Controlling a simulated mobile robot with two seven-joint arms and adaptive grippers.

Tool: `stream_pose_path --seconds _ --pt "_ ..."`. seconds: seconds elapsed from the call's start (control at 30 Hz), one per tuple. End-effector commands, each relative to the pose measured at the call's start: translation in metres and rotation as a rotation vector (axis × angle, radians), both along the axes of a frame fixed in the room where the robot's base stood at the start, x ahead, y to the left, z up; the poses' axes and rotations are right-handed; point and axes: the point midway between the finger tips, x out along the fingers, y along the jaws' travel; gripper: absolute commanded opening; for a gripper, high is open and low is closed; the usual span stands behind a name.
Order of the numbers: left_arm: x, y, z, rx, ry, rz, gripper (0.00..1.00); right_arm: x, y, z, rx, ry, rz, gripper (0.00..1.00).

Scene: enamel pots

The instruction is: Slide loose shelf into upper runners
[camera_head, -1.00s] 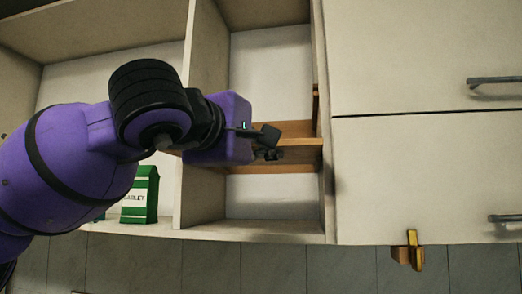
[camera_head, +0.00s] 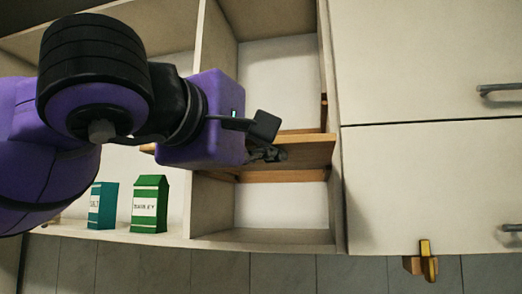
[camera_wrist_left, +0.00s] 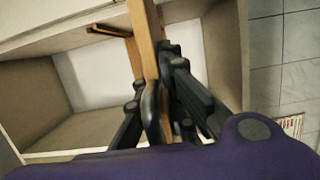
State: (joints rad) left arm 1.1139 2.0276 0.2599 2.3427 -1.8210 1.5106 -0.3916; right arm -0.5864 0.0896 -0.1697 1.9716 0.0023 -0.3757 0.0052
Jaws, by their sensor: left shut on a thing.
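The loose shelf (camera_head: 305,150) is a flat wooden board held roughly level at the middle compartment of the wall cabinet. Its right end overlaps the compartment's right wall, and its left end (camera_head: 147,148) shows left of my gripper, in front of the divider. My left gripper (camera_head: 268,140) is shut on the board's front edge; the board also shows between the fingers in the left wrist view (camera_wrist_left: 143,40). A wooden strip (camera_head: 323,112) on the right inner wall is above the board. Another strip (camera_head: 280,176) is below it. The board's middle is hidden by my gripper. My right gripper is out of view.
A closed cabinet door (camera_head: 430,180) adjoins on the right. A green carton (camera_head: 149,205) and a teal carton (camera_head: 103,206) stand in the left bay. The divider (camera_head: 213,120) separates the bays. A yellow and brown piece (camera_head: 426,262) hangs below the door.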

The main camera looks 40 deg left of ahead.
Motion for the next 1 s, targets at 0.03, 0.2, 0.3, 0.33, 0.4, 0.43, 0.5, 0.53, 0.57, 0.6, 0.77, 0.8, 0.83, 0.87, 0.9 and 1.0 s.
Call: stream_pose_path --seconds 0.03,0.2,0.3,0.33,0.4,0.43,0.5,0.53,0.57,0.6,0.77,0.8,0.83,0.87,0.9,1.0 --pt "-0.005 -0.002 0.002 0.003 -0.005 0.001 0.00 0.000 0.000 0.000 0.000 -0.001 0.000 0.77" --pt "-0.017 -0.009 0.002 0.002 -0.005 0.001 0.00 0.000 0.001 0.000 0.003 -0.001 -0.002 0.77" --pt "-0.024 -0.012 0.002 0.002 -0.005 0.002 0.00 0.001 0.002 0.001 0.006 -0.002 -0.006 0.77" --pt "-0.026 -0.013 0.002 0.002 -0.005 0.002 0.00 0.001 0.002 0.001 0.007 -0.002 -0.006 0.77" --pt "-0.031 -0.016 0.002 0.002 -0.006 0.001 0.00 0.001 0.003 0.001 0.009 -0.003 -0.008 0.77" --pt "-0.033 -0.017 0.002 0.002 -0.006 0.001 0.00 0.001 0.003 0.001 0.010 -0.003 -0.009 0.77" --pt "-0.037 -0.020 0.002 0.002 -0.005 0.001 0.00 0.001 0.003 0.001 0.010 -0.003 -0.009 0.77" --pt "-0.039 -0.021 0.002 0.002 -0.005 0.001 0.00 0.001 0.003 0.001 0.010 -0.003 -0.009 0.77" --pt "-0.041 -0.022 0.002 0.002 -0.005 0.001 0.00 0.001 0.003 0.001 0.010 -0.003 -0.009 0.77" --pt "-0.042 -0.023 0.002 0.001 -0.005 0.000 0.00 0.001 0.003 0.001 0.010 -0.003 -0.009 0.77" --pt "-0.045 -0.024 0.001 0.001 -0.003 0.000 0.00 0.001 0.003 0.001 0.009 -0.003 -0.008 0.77" --pt "-0.045 -0.024 0.001 0.001 -0.003 0.000 0.00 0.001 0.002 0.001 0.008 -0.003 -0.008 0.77" --pt "-0.045 -0.024 0.001 0.001 -0.003 0.000 0.00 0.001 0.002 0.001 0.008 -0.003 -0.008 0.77" --pt "-0.045 -0.024 0.001 0.001 -0.003 0.000 0.00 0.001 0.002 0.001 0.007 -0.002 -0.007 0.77" --pt "-0.044 -0.024 0.001 0.001 -0.003 0.000 0.00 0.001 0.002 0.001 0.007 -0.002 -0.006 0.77" --pt "-0.044 -0.024 0.002 0.001 -0.003 0.001 0.00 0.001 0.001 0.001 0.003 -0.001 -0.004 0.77"
